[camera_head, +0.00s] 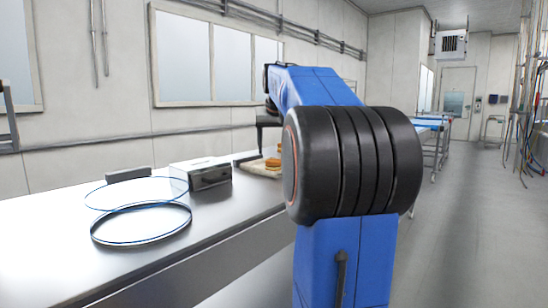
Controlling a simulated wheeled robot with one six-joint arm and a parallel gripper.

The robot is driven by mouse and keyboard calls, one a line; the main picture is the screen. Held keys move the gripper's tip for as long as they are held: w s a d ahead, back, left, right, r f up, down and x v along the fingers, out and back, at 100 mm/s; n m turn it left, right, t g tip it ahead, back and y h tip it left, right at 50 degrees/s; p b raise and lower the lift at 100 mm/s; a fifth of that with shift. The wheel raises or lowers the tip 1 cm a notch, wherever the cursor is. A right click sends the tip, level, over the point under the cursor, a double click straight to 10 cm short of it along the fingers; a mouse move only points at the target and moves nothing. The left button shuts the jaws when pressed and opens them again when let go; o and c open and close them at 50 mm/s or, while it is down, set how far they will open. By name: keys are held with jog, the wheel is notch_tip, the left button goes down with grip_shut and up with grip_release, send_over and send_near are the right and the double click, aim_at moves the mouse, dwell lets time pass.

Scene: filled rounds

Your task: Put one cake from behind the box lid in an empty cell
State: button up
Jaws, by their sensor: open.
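My gripper (268,146) is partly in view beyond my blue arm, pointing down over the far part of the bench. It is open. One dark finger shows at its left; the rest is hidden by my arm. Small orange-brown cakes (273,162) lie just below it on a pale tray or board (262,172). I cannot tell whether the fingers touch a cake. A grey box-like thing (211,178) with a dark front stands left of the cakes. Neither a raised lid nor any cells can be made out; my arm covers the area to the right.
The steel bench (60,250) runs along the wall, clear at its near end. Open floor lies right.

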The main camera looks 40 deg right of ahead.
jog(key=v, duration=0.3)
jog(key=shift+s+r, duration=0.1)
jog(key=shift+r, duration=0.05)
dwell(0.6)
